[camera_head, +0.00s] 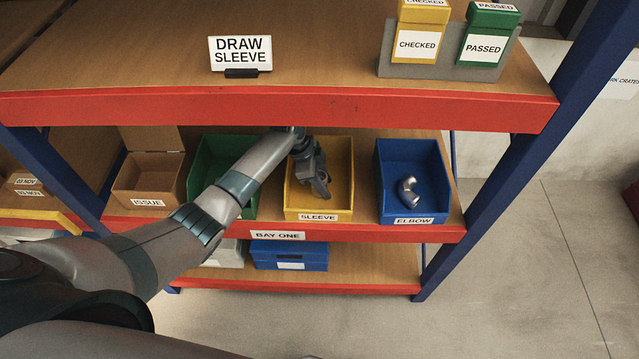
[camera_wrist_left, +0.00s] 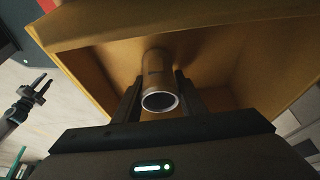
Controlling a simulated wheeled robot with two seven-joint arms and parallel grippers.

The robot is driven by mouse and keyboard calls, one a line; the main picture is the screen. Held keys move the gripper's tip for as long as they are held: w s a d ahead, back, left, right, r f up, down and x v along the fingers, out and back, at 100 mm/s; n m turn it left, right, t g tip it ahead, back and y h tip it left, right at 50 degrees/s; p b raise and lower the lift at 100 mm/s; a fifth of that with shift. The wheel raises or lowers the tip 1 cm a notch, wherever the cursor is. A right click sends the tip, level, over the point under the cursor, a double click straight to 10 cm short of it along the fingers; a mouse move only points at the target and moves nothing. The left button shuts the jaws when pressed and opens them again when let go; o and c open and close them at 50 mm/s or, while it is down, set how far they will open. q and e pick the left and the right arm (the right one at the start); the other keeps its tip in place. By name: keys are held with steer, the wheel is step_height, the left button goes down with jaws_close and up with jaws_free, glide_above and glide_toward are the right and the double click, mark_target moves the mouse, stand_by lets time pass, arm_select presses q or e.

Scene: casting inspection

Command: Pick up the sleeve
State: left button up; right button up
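The sleeve (camera_wrist_left: 158,82) is a brown tube with a pale rim at its open near end. It shows in the left wrist view inside the yellow bin labelled SLEEVE (camera_head: 318,217). My left gripper (camera_head: 318,187) reaches down into this bin. In the left wrist view its two fingers (camera_wrist_left: 158,84) stand on either side of the sleeve, very close to it; whether they press on it I cannot tell. The sleeve is not clear in the head view, where the gripper covers it. My right gripper (camera_wrist_left: 44,82) shows small at the left of the wrist view, fingers apart and empty.
A green bin (camera_head: 207,158) is left of the yellow bin, and a blue bin (camera_head: 413,217) with a grey elbow (camera_head: 407,190) is right. A cardboard ISSUE box (camera_head: 146,191) stands further left. The red-edged upper shelf (camera_head: 290,106) overhangs the bins.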

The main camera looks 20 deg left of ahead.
mark_target(325, 175)
arm_select(q)
steer(key=shift+r, duration=0.2)
steer(key=shift+c, duration=0.5)
steer(key=shift+r, duration=0.6)
step_height(325, 175, up, 6)
steer(key=shift+w+f+b, duration=0.1)
steer(key=shift+f+b, duration=0.1)
steer(key=shift+b, duration=0.9)
steer(key=s+d+b, duration=0.2)
steer(key=s, duration=0.6)
steer(key=s+d+b, duration=0.1)
steer(key=s+d, duration=0.2)
steer(key=s, duration=0.6)
steer(key=shift+s+b, duration=0.25)
steer(key=shift+b, duration=0.15)
